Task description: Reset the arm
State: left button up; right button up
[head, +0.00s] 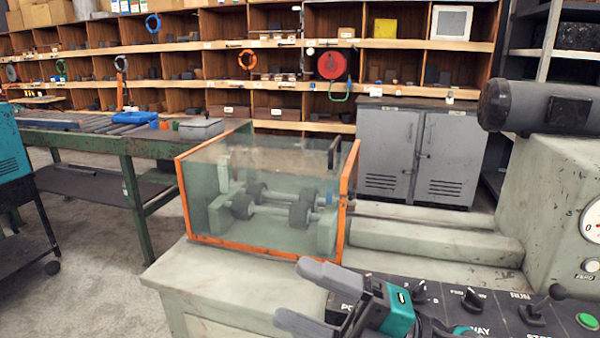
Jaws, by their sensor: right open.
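My right gripper (293,292), with two grey fingers and a teal and dark body, shows at the bottom centre. Its fingers are apart and nothing is between them. It is in front of the guard box and over the left end of the dark control panel (500,312), hiding part of it. The panel carries black knobs, a lever (543,304) and a green button (587,321). A clear guard box (215,170) with orange edges stands on the pale machine bed; rollers (300,213) on shafts show inside. My left gripper is not in view.
A grey-green machine housing (540,185) with a motor (535,107) and a gauge (592,220) rises at right. A green roller conveyor (125,142) stands at left. Grey cabinets (420,150) and wooden shelves are behind.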

jog(key=w+d+f+m+t+h+p, duration=0.1)
jog(key=w+d+f+m+t+h, duration=0.1)
jog(key=d+f+m+t+h, duration=0.75)
jog(key=w+d+f+m+t+h+p, duration=0.1)
jog(key=w+d+f+m+t+h, duration=0.3)
jog(key=m, duration=1)
jog(key=s+d+f+m+g+h, duration=0.1)
jog(key=s+f+m+g+h, duration=0.2)
jog(key=s+f, duration=0.3)
jog(key=s+d+f+m+g+h, duration=0.2)
jog(key=s+f, duration=0.4)
jog(key=f, duration=0.6)
jog(key=shift+s+f+m+g+h, duration=0.25)
jog(key=shift+s+m+g+h, duration=0.25)
jog(key=shift+g, duration=0.65)
jog(key=shift+w+d, duration=0.1)
jog(key=shift+w, duration=0.05)
jog(key=shift+c, duration=0.3)
